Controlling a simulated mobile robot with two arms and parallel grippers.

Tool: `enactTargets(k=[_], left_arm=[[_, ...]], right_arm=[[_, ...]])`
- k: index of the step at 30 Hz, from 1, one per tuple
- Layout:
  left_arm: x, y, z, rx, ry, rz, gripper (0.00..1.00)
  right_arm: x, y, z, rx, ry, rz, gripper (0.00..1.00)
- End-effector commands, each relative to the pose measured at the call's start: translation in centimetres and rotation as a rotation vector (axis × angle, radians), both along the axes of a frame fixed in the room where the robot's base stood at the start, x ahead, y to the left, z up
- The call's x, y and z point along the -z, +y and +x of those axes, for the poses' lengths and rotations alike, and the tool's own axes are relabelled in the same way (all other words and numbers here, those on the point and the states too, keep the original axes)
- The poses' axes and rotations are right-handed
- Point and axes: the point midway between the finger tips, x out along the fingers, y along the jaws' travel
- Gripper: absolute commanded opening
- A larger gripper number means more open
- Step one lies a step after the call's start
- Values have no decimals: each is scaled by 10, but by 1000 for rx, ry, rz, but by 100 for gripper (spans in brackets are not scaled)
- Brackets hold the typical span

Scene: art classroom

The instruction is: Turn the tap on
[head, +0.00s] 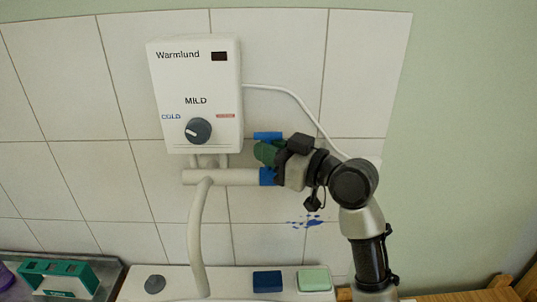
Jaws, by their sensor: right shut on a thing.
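The tap (200,205) is a white pipe with a long spout hanging down, below a white water heater (190,75) on the tiled wall. Blue parts show at the right end of its pipe, one low (267,176) and one higher (267,135). My right gripper (270,152) reaches in from the right and is shut at this end, on the tap's handle. A dark green piece shows at the jaws, which hide most of the handle. No water shows at the spout. My left gripper is not in view.
The heater has a dark knob (198,131) and a white cable (295,98) running right. Below, a white sink edge (225,280) holds a blue block (267,281) and a pale green block (314,279). A teal holder (60,277) stands at lower left.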

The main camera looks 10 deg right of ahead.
Motion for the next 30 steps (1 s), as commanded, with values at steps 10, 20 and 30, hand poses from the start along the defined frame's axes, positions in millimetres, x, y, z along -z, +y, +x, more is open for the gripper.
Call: enactTargets(k=[10,20,30], left_arm=[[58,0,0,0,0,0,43],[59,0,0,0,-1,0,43],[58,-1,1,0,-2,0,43]], right_arm=[[7,2,-15,2,-233,-48,0],[3,3,-17,0,-256,-50,0],[3,3,-16,1,-255,-51,38]])
